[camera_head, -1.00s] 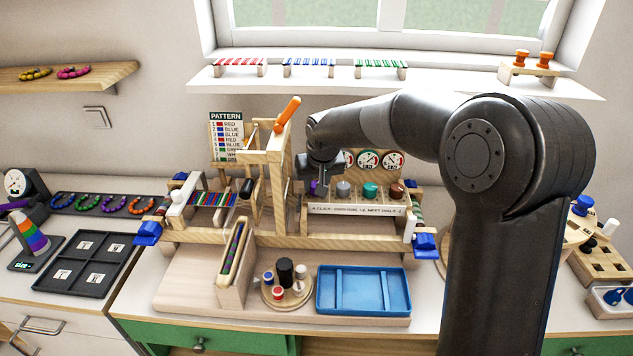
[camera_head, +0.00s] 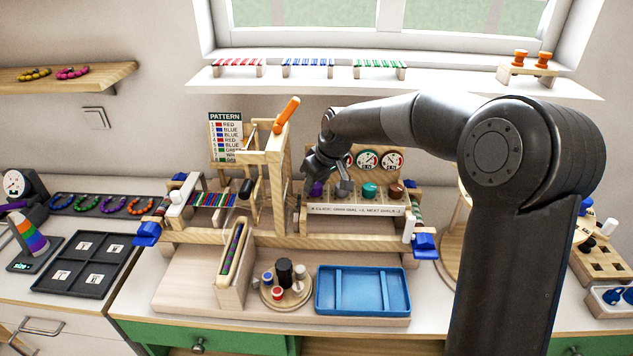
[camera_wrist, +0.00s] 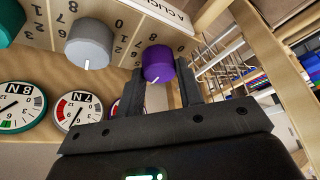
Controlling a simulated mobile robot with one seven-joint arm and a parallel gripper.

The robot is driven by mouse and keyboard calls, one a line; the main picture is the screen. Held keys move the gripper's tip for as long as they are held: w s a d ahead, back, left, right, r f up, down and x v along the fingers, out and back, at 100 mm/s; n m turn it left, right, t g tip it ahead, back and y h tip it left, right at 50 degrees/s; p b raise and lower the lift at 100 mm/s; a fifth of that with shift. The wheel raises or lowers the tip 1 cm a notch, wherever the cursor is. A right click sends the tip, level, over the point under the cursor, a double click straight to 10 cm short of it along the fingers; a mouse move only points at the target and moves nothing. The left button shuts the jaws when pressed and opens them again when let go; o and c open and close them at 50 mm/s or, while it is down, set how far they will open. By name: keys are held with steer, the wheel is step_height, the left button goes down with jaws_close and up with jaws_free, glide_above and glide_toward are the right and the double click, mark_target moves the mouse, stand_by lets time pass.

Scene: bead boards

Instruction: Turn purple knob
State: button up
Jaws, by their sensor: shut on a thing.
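The purple knob (camera_wrist: 158,62) sits on the wooden knob panel in the wrist view. It also shows in the head view (camera_head: 317,188), partly covered by my gripper. My gripper (camera_wrist: 160,78) has its two dark fingers on either side of the purple knob and is shut on it. A white pointer line shows on the knob's lower edge in the wrist view. In the head view my gripper (camera_head: 326,184) reaches down to the left end of the knob row.
A grey knob (camera_wrist: 90,44) stands beside the purple one, then a green knob (camera_head: 369,190) and a brown knob (camera_head: 395,191). Dials (camera_head: 367,160) stand behind them. A wooden frame post (camera_head: 277,185) rises close on the left. A blue tray (camera_head: 362,291) lies in front.

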steer(key=o, duration=1)
steer(key=shift+c, duration=0.2)
steer(key=v, duration=1)
steer(key=shift+r, duration=0.35)
steer(key=shift+s+d, duration=0.15)
steer(key=shift+s, duration=0.05)
steer(key=s+d+m+h, duration=0.1)
steer(key=s+d+m, duration=0.2)
steer(key=s, duration=0.8)
steer(key=s+d+m+t+h, duration=0.1)
steer(key=s+d+m, duration=0.2)
steer(key=s+d, duration=0.4)
steer(key=s+d+f+m+t+h, duration=0.1)
steer(key=s+d+m, duration=0.2)
steer(key=s, duration=1.1)
steer(key=d, duration=0.2)
steer(key=shift+s+d, duration=0.35)
